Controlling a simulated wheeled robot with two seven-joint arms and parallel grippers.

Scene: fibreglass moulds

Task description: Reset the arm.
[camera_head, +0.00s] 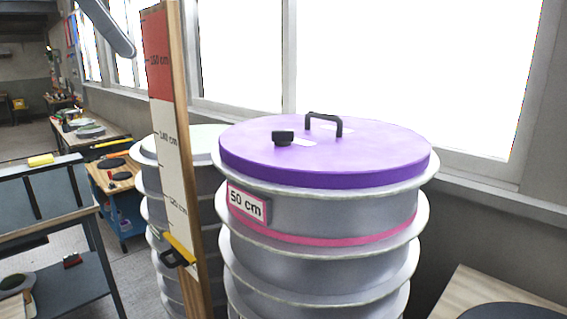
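A small grey part of my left gripper (112,28) shows at the top left edge, high above the floor and in front of the windows. Its other finger is out of frame, so I cannot tell whether it is open or shut. It is apart from everything in view and nothing is seen in it. My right gripper is not in view.
A stack of grey ringed moulds (320,215) labelled 50 cm stands in front, topped by a purple lid (365,155) with a black handle. A wooden measuring post (172,130) stands left of it, before another stack (150,185). A grey rack (60,225) is at left, a wooden table (455,290) at lower right.

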